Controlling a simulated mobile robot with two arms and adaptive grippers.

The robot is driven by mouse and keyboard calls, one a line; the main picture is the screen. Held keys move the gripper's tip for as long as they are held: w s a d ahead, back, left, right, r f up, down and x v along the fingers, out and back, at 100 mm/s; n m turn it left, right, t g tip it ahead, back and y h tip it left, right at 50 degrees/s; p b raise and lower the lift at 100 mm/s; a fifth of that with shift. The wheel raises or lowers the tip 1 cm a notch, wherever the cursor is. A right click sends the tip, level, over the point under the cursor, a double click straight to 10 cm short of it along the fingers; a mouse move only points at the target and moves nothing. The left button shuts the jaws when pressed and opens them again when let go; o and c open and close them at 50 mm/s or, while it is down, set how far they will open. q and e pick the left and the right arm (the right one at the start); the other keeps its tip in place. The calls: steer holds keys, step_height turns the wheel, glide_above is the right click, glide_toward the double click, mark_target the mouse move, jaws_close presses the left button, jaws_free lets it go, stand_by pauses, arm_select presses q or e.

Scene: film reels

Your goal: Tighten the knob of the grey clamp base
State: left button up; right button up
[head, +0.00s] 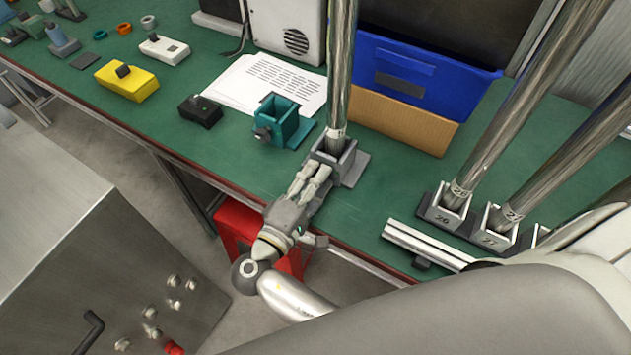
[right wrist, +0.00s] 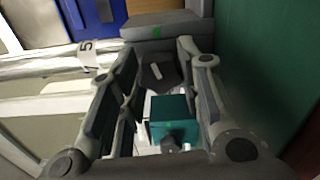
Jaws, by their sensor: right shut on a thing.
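The grey clamp base (head: 349,170) stands near the front edge of the green bench, with an upright steel pole (head: 340,80) in its socket. My right gripper (head: 318,172) reaches it from the front left, its fingers at the base's near left side. In the right wrist view the grey base (right wrist: 165,27) lies beyond the fingertips. A dark knob (right wrist: 160,78) with a light mark sits between the fingers, which are shut on it. The fingers hide the knob in the head view. My left gripper is not in view.
A teal clamp base (head: 272,117) stands close behind to the left; it also shows in the right wrist view (right wrist: 172,112). A blue bin (head: 425,80) is at the back. Poles in numbered bases (head: 446,215) stand to the right. A red container (head: 240,222) is below the bench edge.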

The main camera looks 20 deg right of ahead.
steer(key=shift+m, duration=0.3)
steer(key=o, duration=0.8)
steer(key=shift+d, duration=0.1)
steer(key=shift+c, duration=0.2)
